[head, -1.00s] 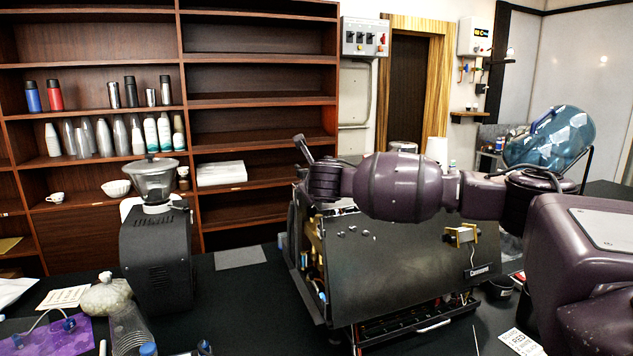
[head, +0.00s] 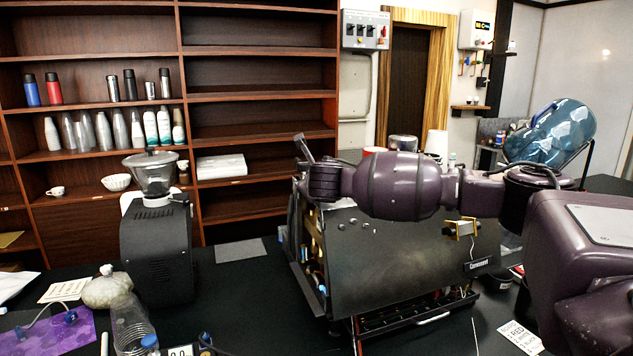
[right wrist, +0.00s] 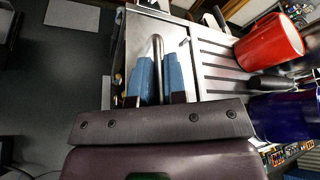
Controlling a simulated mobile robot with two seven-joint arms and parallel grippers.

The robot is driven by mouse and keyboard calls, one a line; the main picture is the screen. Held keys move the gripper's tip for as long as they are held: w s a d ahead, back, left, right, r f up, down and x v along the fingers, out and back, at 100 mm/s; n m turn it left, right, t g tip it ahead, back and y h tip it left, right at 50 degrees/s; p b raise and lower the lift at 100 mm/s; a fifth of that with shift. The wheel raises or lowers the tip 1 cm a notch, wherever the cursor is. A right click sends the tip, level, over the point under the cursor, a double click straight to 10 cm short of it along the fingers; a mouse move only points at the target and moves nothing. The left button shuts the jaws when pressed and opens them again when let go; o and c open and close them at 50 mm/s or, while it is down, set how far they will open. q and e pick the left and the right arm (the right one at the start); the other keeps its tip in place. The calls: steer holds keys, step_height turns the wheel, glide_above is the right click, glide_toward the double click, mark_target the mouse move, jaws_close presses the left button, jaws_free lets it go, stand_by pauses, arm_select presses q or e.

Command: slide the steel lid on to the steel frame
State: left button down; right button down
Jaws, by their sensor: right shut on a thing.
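My right gripper (right wrist: 158,78) has blue fingertips, shut on a thin upright steel handle (right wrist: 157,45) in the right wrist view. The handle stands over a flat steel plate that looks like the steel lid (right wrist: 184,40). The lid lies over the brewer's top, beside a slatted section. In the head view my right arm reaches across the brewer and hides the lid and most of the gripper (head: 306,150). The brewer (head: 400,250) has a dark front panel and an open left side showing inner parts. I cannot tell how the lid meets the steel frame. My left gripper is not in view.
A red mug (right wrist: 270,42) and a blue mug (right wrist: 285,115) stand on the slatted rack (right wrist: 222,62) right of the lid. A black grinder (head: 157,245) stands left of the brewer. A clear bottle (head: 130,325) stands at the front left. Shelves (head: 260,135) line the back.

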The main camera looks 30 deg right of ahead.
steer(key=c, duration=1.1)
jaws_free()
steer(key=b+v, duration=0.1)
steer(key=v, duration=1)
steer(key=shift+b, duration=0.3)
